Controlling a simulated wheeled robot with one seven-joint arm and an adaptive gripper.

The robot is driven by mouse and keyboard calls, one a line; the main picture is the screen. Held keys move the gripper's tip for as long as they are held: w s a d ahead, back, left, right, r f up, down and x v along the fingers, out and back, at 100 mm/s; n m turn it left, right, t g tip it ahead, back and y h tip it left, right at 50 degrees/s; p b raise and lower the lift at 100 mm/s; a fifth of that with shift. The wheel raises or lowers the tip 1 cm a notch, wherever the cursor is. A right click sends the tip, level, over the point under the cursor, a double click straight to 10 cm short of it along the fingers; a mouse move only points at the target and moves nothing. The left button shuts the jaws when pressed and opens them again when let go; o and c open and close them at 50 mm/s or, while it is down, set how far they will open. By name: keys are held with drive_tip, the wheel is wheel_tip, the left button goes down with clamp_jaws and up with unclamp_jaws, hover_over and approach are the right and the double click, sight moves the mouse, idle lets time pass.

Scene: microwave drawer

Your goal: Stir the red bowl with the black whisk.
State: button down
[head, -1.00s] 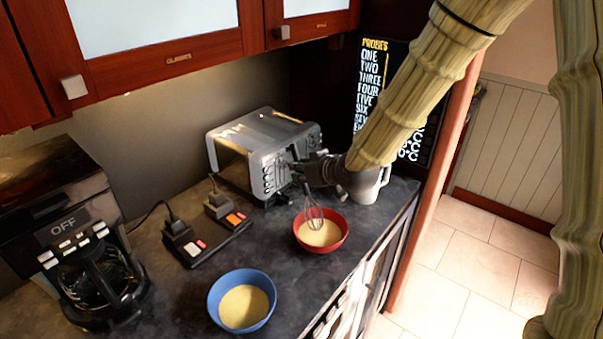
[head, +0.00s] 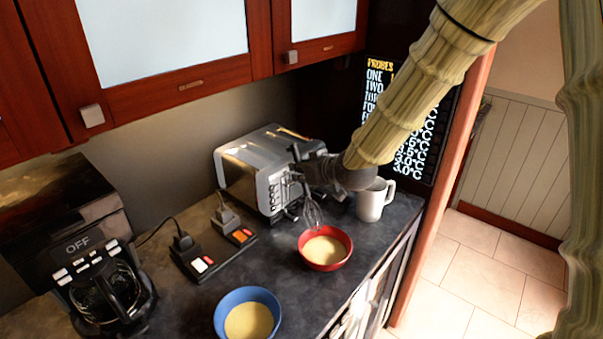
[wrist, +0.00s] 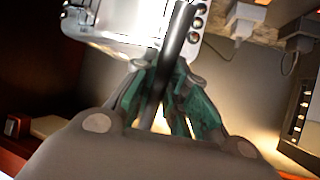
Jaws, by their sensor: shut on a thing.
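The black whisk handle (wrist: 174,52) is clamped between the green-padded fingers of my gripper (wrist: 163,85) in the wrist view. In the head view my gripper (head: 299,168) is beside the toaster, with the whisk's wire head (head: 313,213) hanging below it. The red bowl (head: 325,267) stands on the counter with yellow contents (head: 324,250). The wire head's lower end shows at the bowl's back rim, clear of most of the contents; whether it is above or behind the rim I cannot tell. The bowl is out of the wrist view.
A blue bowl (head: 232,299) with yellow contents stands at the front. A silver toaster (head: 250,168) is behind my gripper and a white mug (head: 370,205) to its right. A coffee maker (head: 95,275) and a power strip with plugs (head: 212,255) are left. Cabinets (head: 185,70) hang above.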

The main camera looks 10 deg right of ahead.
sight(298, 158)
idle(0.6)
drive_tip(key=shift+r+p, duration=1.3)
drive_tip(key=shift+r, duration=0.75)
